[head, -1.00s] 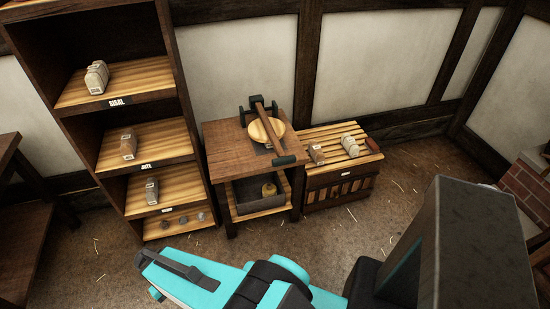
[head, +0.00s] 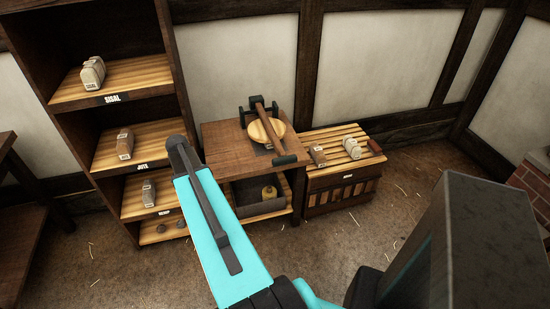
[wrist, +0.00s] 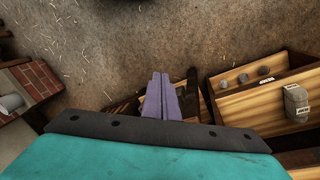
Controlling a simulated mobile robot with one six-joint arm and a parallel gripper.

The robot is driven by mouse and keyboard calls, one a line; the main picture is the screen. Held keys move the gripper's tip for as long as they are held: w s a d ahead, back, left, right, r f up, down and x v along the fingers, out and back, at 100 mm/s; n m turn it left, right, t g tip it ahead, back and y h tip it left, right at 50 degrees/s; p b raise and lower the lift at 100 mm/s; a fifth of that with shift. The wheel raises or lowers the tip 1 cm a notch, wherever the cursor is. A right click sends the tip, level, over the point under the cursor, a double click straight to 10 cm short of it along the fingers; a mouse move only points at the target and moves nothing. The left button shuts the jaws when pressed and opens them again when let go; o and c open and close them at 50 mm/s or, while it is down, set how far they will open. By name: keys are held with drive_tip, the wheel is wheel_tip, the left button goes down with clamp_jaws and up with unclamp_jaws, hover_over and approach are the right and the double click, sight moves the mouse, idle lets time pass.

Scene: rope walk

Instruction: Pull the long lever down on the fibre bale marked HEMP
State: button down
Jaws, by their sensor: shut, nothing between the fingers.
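A press with a long wooden lever (head: 266,116) stands on a brown table in the head view. The lever slopes across a round wooden plate (head: 258,132) and ends in a dark grip (head: 285,160) near the table's front right edge. I cannot make out a bale under the plate. My gripper (wrist: 160,78), with purple fingers, is shut and empty in the wrist view, above the floor area, apart from the bales.
A tall shelf unit (head: 181,90) labelled SISAL and JUTE stands left of the table (head: 225,143). A slatted crate (head: 325,180) with two bales (head: 318,155) (head: 352,147) stands on its right. Brickwork (head: 530,187) is at far right. The straw-strewn floor (head: 410,190) in front is clear.

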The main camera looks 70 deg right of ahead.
drive_tip(key=s+d+r+m+b, duration=0.2)
drive_tip(key=s+d+r+m, duration=0.3)
drive_tip(key=d+r, duration=0.5)
drive_tip(key=s+d+r+m+h+b, duration=0.1)
drive_tip(key=s+d+r+m, duration=0.4)
drive_tip(key=s+d+r, duration=0.5)
drive_tip(key=d, duration=0.2)
drive_tip(key=shift+s+d+m+b, duration=0.2)
drive_tip(key=shift+d+m+b, duration=0.15)
drive_tip(key=shift+d+m, duration=0.05)
drive_tip(key=shift+f, duration=0.25)
drive_tip(key=p, duration=0.2)
hover_over(277, 161)
drive_tip(key=f, duration=0.7)
drive_tip(key=w+f, duration=0.1)
drive_tip(key=f, duration=0.2)
drive_tip(key=shift+a+f, duration=0.25)
drive_tip(key=shift+f, duration=0.1)
drive_tip(key=shift+f+p, duration=0.35)
drive_tip(key=shift+f, duration=0.95)
drive_tip(key=shift+f, duration=0.15)
